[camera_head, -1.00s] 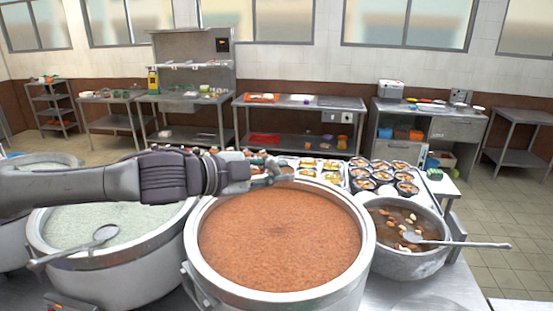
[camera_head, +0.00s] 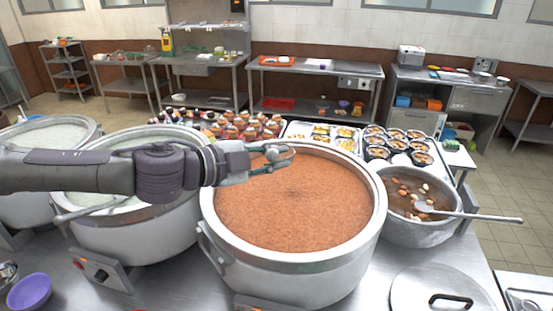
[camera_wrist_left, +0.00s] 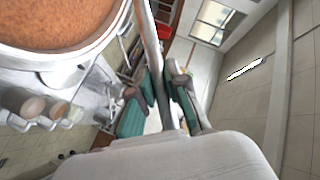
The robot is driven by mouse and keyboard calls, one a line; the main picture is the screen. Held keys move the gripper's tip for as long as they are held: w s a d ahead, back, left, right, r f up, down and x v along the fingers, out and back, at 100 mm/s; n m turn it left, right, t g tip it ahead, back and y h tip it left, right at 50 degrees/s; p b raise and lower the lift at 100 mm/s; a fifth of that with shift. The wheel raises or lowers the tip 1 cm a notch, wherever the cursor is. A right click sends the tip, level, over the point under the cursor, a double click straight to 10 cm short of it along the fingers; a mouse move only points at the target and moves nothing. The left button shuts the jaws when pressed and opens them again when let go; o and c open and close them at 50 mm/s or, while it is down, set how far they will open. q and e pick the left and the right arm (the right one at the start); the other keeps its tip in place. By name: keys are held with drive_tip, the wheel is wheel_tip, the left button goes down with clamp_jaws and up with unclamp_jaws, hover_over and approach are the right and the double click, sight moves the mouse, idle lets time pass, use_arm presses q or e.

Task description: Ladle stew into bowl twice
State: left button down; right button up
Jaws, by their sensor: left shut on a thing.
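A large metal stockpot (camera_head: 371,225) full of orange-brown stew (camera_head: 290,205) stands in front of me. My left gripper (camera_head: 275,162) is above the pot's far left rim. In the left wrist view the gripper (camera_wrist_left: 163,98) is shut on the thin metal handle (camera_wrist_left: 152,45) of what looks like a ladle. Its scoop cannot be made out clearly. The stew pot also shows in the left wrist view (camera_wrist_left: 108,38). A purple bowl (camera_head: 29,291) sits on the counter at the lower left. My right gripper is not in view.
A smaller pot (camera_head: 405,232) of brown soup with a ladle (camera_head: 475,215) stands at right. Pots of pale congee (camera_head: 135,240) stand at left. A lid (camera_head: 440,290) lies front right. Trays and filled cups (camera_head: 235,125) are behind.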

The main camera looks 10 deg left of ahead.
use_arm(q)
drive_tip(key=shift+s+n+t+y+b, duration=0.8)
drive_tip(key=shift+s+n+t+y, duration=0.15)
drive_tip(key=shift+y, duration=0.25)
drive_tip(key=s+n+g+y+p, duration=0.65)
drive_tip(key=s+n+y, duration=0.75)
drive_tip(key=n+y, duration=0.6)
wheel_tip(320, 180, down, 31)
drive_tip(key=y+b, duration=0.1)
drive_tip(key=shift+w+f+m+b, duration=0.15)
drive_tip(key=shift+m+b, duration=0.15)
drive_tip(key=shift+m, duration=0.05)
idle(0.7)
